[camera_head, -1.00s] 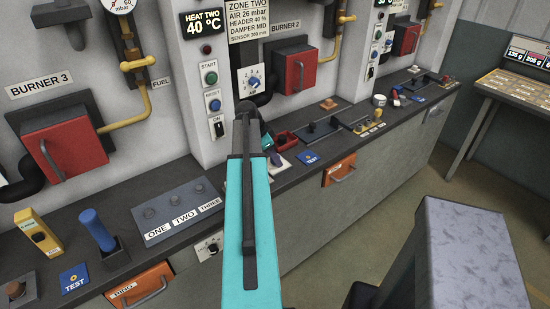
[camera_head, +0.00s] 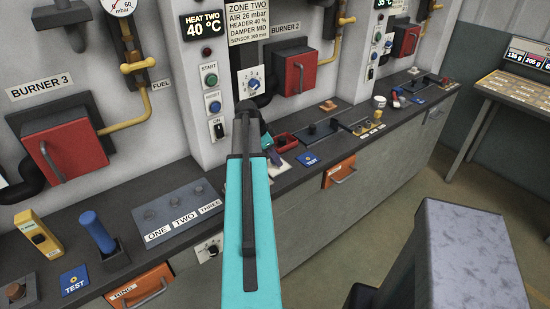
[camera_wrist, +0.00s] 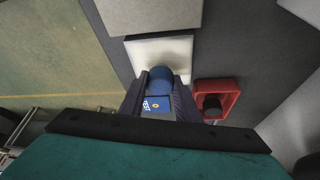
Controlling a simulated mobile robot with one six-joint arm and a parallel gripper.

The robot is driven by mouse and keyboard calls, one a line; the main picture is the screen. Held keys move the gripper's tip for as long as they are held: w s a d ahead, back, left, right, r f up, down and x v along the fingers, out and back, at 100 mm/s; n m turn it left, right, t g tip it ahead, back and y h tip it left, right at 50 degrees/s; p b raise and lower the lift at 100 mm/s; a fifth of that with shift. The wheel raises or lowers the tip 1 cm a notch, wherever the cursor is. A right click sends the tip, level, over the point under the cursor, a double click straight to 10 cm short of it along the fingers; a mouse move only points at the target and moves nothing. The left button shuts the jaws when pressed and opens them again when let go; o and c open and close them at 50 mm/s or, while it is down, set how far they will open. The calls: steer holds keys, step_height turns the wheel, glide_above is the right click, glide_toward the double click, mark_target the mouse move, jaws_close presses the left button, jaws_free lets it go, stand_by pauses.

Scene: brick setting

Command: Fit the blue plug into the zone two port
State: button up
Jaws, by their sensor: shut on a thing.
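My gripper (camera_wrist: 161,92) is shut on the blue plug (camera_wrist: 161,78), a rounded blue cylinder between the fingertips in the wrist view. Behind the plug is a white pad (camera_wrist: 183,46). A grey plate (camera_head: 180,212) on the counter carries three round fittings with the labels ONE, TWO and THREE. The fitting above TWO (camera_head: 176,196) is the middle one. It lies to the left of my arm. I cannot tell whether the held plug touches anything below it.
A red tray (camera_head: 287,141) with a dark round thing stands on the counter; it also shows in the wrist view (camera_wrist: 233,97). A blue TEST card (camera_wrist: 157,104) lies below the fingers. A blue upright handle (camera_head: 98,231) stands in a black base at left. Red burner boxes line the wall.

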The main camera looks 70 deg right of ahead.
steer(key=shift+f+b, duration=0.3)
steer(key=shift+f, duration=0.25)
stand_by(0.6)
steer(key=shift+r, duration=0.1)
stand_by(0.4)
steer(key=o, duration=1.5)
steer(key=shift+o, duration=0.2)
steer(key=shift+r+p, duration=1.3)
steer(key=shift+r, duration=1.7)
steer(key=shift+s, duration=0.1)
